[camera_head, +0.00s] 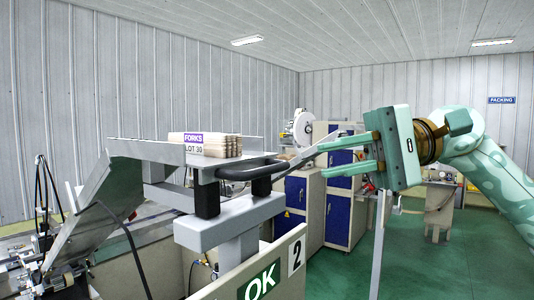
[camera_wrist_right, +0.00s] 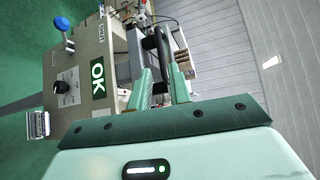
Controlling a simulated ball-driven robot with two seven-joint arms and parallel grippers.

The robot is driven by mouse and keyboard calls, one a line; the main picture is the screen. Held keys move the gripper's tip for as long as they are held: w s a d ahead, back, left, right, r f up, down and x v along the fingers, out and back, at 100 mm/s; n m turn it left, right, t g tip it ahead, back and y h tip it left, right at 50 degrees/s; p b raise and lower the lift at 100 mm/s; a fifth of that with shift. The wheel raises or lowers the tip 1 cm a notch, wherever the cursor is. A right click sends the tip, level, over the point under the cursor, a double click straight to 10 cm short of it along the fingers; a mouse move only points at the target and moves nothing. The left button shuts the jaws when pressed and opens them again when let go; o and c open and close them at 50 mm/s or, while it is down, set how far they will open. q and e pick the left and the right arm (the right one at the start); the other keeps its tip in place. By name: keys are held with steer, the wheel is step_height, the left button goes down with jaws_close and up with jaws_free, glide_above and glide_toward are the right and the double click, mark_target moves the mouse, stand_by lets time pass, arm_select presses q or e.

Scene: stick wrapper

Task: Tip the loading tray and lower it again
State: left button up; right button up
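The loading tray (camera_head: 235,160) is a grey metal plate, roughly level, on a grey support at the left of the head view. A bundle of wooden forks (camera_head: 225,147) labelled "FORKS LOT 30" lies on it. A black bar handle (camera_head: 250,172) sticks out at the tray's right end; the handle also shows in the right wrist view (camera_wrist_right: 163,44). My right gripper (camera_head: 322,160) is open and empty, its fingers pointing left toward the handle, with a gap between. In the wrist view the handle lies just beyond the two fingertips (camera_wrist_right: 160,72). My left gripper is not in view.
A slanted metal chute (camera_head: 93,210) drops left from the tray. A panel with an "OK" sign (camera_head: 259,283) stands below the handle. Blue-doored cabinets (camera_head: 345,215) stand behind. Green floor (camera_head: 430,265) is open at the lower right.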

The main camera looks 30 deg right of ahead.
mark_target(274, 170)
steer(key=p+x, duration=0.2)
steer(key=x, duration=0.1)
steer(key=p+x, duration=0.6)
steer(key=shift+r, duration=0.3)
steer(key=shift+w+a+f, duration=0.3)
steer(key=shift+a, duration=0.15)
jaws_close()
